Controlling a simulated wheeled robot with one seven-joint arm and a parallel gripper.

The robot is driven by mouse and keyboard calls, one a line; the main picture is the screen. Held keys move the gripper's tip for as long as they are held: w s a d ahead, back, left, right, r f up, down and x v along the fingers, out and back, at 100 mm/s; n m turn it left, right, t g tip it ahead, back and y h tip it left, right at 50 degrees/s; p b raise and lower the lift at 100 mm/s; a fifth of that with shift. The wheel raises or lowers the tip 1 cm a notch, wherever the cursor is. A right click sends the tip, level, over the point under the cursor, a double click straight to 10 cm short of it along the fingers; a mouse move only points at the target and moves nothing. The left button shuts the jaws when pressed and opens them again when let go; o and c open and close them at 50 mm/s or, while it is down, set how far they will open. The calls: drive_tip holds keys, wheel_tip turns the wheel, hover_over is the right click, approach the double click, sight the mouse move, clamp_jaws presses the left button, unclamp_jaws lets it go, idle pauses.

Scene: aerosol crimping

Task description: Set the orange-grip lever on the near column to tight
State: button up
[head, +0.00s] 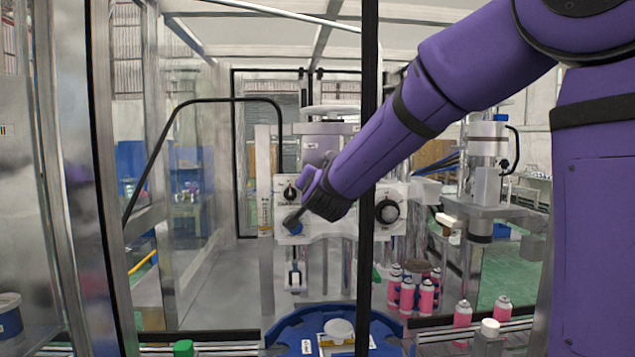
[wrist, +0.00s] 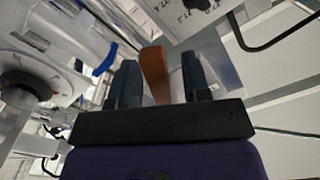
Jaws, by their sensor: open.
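The orange grip (wrist: 155,72) of the lever shows in the wrist view between the two dark fingers of my gripper (wrist: 159,64). A gap shows on each side of it, so the fingers do not look closed on it. I cannot tell how deep the grip sits between them. In the head view my gripper (head: 296,217) is at the white panel (head: 345,222) of the machine column, left of the middle. The orange grip cannot be made out there, and the lever's setting cannot be read.
A black dial (head: 388,211) and a smaller black knob (head: 291,192) sit on the panel. A blue handle (wrist: 105,60) is close to the left finger. Below are a blue rotary table (head: 285,336) and several pink cans (head: 407,294). A dark upright post (head: 368,150) stands in front.

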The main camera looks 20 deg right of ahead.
sight(303, 156)
clamp_jaws()
idle(0.3)
drive_tip(key=m, duration=0.1)
drive_tip(key=a+m, duration=0.1)
drive_tip(key=r+m, duration=0.1)
drive_tip(key=shift+w+a+r, duration=0.1)
drive_tip(key=shift+w+a, duration=0.1)
drive_tip(key=shift+w, duration=0.05)
drive_tip(key=m, duration=0.1)
drive_tip(key=a+r+m, duration=0.1)
drive_tip(key=m, duration=0.1)
drive_tip(key=shift+w+r, duration=0.1)
drive_tip(key=shift+w, duration=0.05)
drive_tip(key=m, duration=0.1)
drive_tip(key=r+m, duration=0.1)
drive_tip(key=shift+w+a+r+m, duration=0.1)
drive_tip(key=shift+a+r+m, duration=0.1)
drive_tip(key=shift+m, duration=0.1)
drive_tip(key=shift+a+r+m, duration=0.1)
drive_tip(key=shift+r+m, duration=0.35)
drive_tip(key=shift+m, duration=0.4)
drive_tip(key=shift+a+r+m, duration=0.1)
drive_tip(key=shift+r+m, duration=0.3)
drive_tip(key=shift+m, duration=0.45)
drive_tip(key=shift+r, duration=0.1)
